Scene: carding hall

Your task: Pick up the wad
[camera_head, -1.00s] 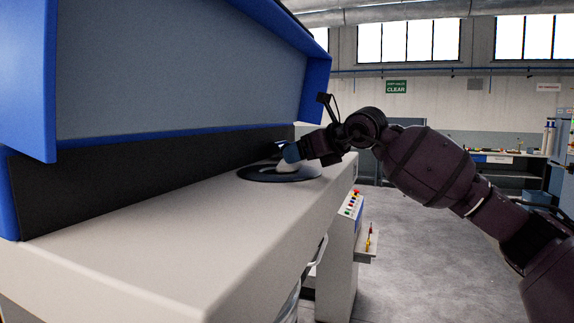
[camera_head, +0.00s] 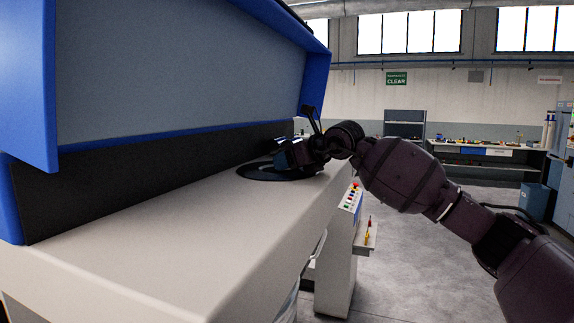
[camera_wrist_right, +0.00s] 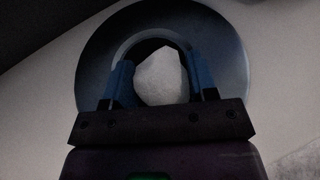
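The wad (camera_wrist_right: 161,78) is a pale, rounded lump in the right wrist view, lying over a dark round plate (camera_wrist_right: 236,65). My right gripper (camera_wrist_right: 164,75) has its two blue fingers apart, one on each side of the wad. A dark gap shows between the wad and the right-hand finger; the left-hand finger is very close to the wad, and I cannot tell if it touches. In the head view my right gripper (camera_head: 286,157) is low over the plate (camera_head: 255,173), and the wad is hidden behind it. My left gripper is out of view.
The plate rests on a long pale machine ledge (camera_head: 170,225), under a blue-framed grey panel (camera_head: 180,70). A control post with coloured buttons (camera_head: 350,198) stands right of the ledge. The floor beyond is open, with a workbench (camera_head: 485,152) at the back.

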